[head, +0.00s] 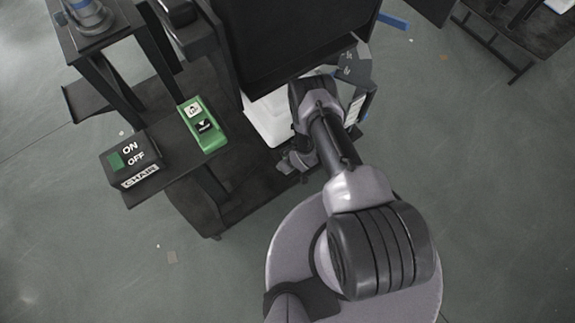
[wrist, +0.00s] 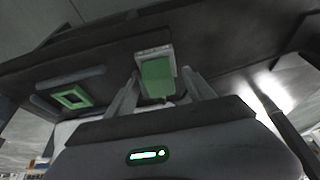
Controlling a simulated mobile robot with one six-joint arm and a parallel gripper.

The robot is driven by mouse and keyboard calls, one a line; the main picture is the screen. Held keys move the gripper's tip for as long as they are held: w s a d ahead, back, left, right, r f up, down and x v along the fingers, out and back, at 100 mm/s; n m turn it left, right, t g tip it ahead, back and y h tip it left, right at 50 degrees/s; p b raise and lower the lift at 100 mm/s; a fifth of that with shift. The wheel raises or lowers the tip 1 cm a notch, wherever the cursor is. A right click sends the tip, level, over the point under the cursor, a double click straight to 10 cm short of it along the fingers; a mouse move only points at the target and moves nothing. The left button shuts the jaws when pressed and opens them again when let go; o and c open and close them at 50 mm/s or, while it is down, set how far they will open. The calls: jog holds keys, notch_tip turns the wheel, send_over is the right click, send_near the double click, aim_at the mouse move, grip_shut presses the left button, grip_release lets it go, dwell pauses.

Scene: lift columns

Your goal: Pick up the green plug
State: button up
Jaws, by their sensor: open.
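A green block in a pale grey frame, seemingly the green plug (wrist: 157,75), shows in the wrist view on a dark panel. My gripper (wrist: 161,73) is open, with one finger on each side of it. A small gap shows between the fingers and the block, and I cannot tell how far ahead it lies. In the head view my gripper (head: 297,160) is low beside the dark column, mostly covered by my arm, and this block is not visible there.
A green box (head: 203,125) with a dark switch stands on a side shelf, near a black ON/OFF box (head: 131,160). A second green-framed part (wrist: 72,97) is left in the wrist view. A white bin (head: 268,118) is behind my arm. Open floor lies to the right.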

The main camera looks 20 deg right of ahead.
jog(key=shift+r, duration=0.1)
grip_shut()
jog(key=shift+r, duration=0.25)
notch_tip(320, 180, up, 4)
jog(key=p, duration=0.3)
jog(key=shift+f, duration=0.15)
jog(key=s+a+p, duration=0.3)
jog(key=s+p, duration=0.3)
jog(key=s, duration=0.9)
jog(key=shift+s+a+r, duration=0.15)
jog(key=shift+s+r, duration=0.2)
jog(key=shift+r, duration=0.05)
